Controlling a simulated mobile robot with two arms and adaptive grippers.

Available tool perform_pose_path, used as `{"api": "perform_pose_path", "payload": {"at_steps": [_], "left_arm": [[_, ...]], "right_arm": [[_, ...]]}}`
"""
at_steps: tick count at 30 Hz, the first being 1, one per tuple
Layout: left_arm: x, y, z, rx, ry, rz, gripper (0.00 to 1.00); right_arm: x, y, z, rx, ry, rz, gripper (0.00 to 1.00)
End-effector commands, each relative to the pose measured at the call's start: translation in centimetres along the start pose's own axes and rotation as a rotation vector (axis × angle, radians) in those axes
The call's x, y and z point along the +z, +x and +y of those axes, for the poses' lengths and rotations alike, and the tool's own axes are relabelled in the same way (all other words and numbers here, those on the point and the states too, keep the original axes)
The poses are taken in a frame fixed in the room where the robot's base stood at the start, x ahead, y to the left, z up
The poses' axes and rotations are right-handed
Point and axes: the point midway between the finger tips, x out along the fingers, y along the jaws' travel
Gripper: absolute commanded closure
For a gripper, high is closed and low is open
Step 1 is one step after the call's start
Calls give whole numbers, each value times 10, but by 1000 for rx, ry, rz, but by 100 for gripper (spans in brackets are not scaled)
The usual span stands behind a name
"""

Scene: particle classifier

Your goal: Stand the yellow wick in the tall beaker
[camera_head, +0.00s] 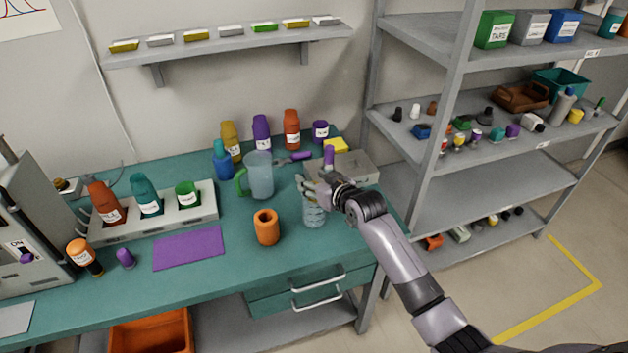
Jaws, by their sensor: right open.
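A clear glass beaker (314,214) stands upright on the green bench near its right end. My right gripper (312,188) is at the beaker's mouth, open. A thin pale-yellow piece (301,181), which looks like the wick, shows at the gripper's fingers above the beaker rim. The fingers overlap it, and I cannot tell whether its lower end is inside the beaker or whether it touches a finger. My left gripper is not in view.
A jug (260,177) with a green handle and an orange cup (267,227) stand left of the beaker. A grey tray (362,170) lies behind my right gripper. Bottles line the back.

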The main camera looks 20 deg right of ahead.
Motion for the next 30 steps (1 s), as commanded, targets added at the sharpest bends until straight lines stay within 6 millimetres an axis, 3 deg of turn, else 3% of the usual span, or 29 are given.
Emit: {"api": "perform_pose_path", "payload": {"at_steps": [7,11,24,30], "left_arm": [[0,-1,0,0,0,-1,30],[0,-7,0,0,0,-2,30],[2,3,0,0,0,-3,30],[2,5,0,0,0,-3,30]], "right_arm": [[-2,-1,0,0,0,1,55],[-16,-6,0,0,0,2,55],[-10,-86,0,0,-2,1,55],[-11,-114,0,1,-1,1,55]]}}
